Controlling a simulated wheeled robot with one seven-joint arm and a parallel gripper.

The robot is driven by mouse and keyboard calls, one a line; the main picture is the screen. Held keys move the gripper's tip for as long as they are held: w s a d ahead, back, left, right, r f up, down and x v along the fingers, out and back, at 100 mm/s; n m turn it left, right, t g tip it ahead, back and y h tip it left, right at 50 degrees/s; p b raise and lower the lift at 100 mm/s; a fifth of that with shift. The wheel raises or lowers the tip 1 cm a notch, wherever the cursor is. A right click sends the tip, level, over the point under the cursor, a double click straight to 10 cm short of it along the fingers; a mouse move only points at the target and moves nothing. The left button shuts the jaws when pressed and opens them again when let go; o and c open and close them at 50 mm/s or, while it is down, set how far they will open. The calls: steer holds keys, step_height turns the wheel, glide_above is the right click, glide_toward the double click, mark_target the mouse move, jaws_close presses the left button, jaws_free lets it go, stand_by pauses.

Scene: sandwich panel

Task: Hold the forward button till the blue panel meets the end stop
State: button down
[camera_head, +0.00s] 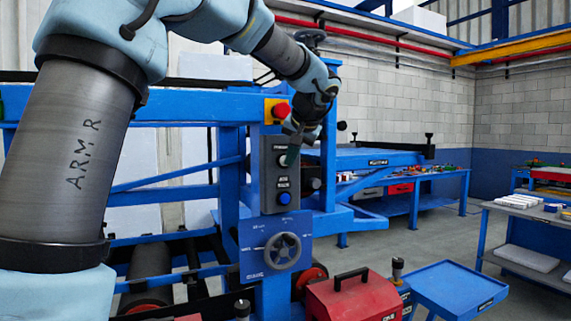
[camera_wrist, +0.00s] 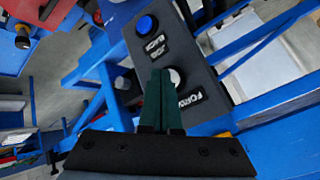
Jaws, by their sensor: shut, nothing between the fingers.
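The forward button (camera_wrist: 175,76) is a pale round button beside its "FORWARD" label on a dark grey control box (camera_head: 268,185). My gripper (camera_head: 291,156) is at the upper part of this box with its fingers shut and empty. In the wrist view the green fingertips (camera_wrist: 160,72) overlap the edge of the forward button; I cannot tell whether they touch it. A flat blue surface (camera_head: 375,158) with a black upright piece (camera_head: 429,146) at its right end shows behind the box. I cannot tell whether these are the blue panel and end stop.
A blue button (camera_head: 284,198) sits lower on the box, and a red emergency stop (camera_head: 280,110) is above it. A red toolbox (camera_head: 352,298) and a blue tray (camera_head: 455,288) stand in front at right. Grey floor lies open beyond.

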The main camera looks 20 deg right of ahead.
steer(key=shift+s, duration=0.5)
steer(key=shift+s+d, duration=0.1)
steer(key=shift+s, duration=0.05)
steer(key=s+b, duration=0.1)
steer(key=s, duration=0.1)
steer(key=s+b, duration=0.1)
steer(key=s, duration=0.1)
steer(key=shift+s+d+b, duration=0.2)
steer(key=shift+s+b, duration=0.15)
stand_by(0.7)
